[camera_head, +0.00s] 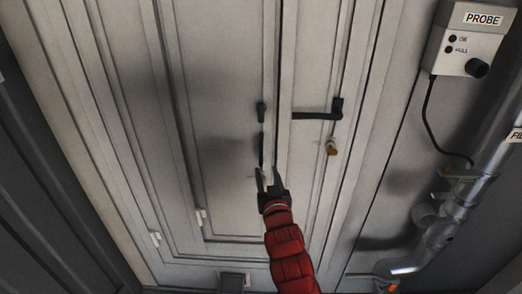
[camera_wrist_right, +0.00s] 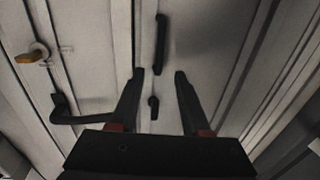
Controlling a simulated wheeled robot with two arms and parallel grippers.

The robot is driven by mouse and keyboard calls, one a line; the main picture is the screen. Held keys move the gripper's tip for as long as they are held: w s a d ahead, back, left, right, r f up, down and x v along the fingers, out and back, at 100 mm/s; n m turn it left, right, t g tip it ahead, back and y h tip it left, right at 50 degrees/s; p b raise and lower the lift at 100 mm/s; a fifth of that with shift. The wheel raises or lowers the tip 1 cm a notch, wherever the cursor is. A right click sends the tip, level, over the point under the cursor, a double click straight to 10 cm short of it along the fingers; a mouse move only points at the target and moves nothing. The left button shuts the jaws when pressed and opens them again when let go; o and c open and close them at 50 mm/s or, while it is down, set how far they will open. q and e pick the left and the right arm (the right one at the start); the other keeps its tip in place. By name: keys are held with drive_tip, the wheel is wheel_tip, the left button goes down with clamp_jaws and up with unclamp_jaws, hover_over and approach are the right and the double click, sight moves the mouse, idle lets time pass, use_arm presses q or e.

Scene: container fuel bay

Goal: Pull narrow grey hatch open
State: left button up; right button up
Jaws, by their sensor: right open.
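The grey hatch (camera_head: 222,120) is a tall, narrow panel and looks shut, with pale hinges (camera_head: 200,217) low on its left. Near its right edge is a thin vertical black bar handle (camera_head: 261,150), with a small black fitting (camera_head: 261,112) above it. My right gripper (camera_head: 266,170) is open and empty at the handle's lower end. In the right wrist view, the bar (camera_wrist_right: 161,43) lies in line with the gap between the fingertips (camera_wrist_right: 160,73), and the small fitting (camera_wrist_right: 153,103) shows between the fingers. I cannot tell if they touch. My left gripper is not in view.
Right of the hatch, a panel carries a black lever handle (camera_head: 318,115) and a brass-coloured lock (camera_head: 331,148). A PROBE box (camera_head: 466,48) with a cable hangs at the upper right, above metal pipes (camera_head: 440,225). A dark ribbed wall (camera_head: 45,190) stands at the left.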

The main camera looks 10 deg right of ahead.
sight(261, 153)
drive_tip(key=w+p, duration=0.1)
drive_tip(key=w, duration=0.2)
drive_tip(key=w+p, duration=0.1)
drive_tip(key=w, duration=0.2)
drive_tip(key=w+p, duration=0.1)
drive_tip(key=w, duration=0.2)
drive_tip(key=shift+w+d+r+p, duration=0.15)
drive_tip(key=shift+d+p, duration=0.15)
drive_tip(key=shift+d, duration=0.05)
drive_tip(key=shift+w, duration=0.8)
clamp_jaws()
idle(0.3)
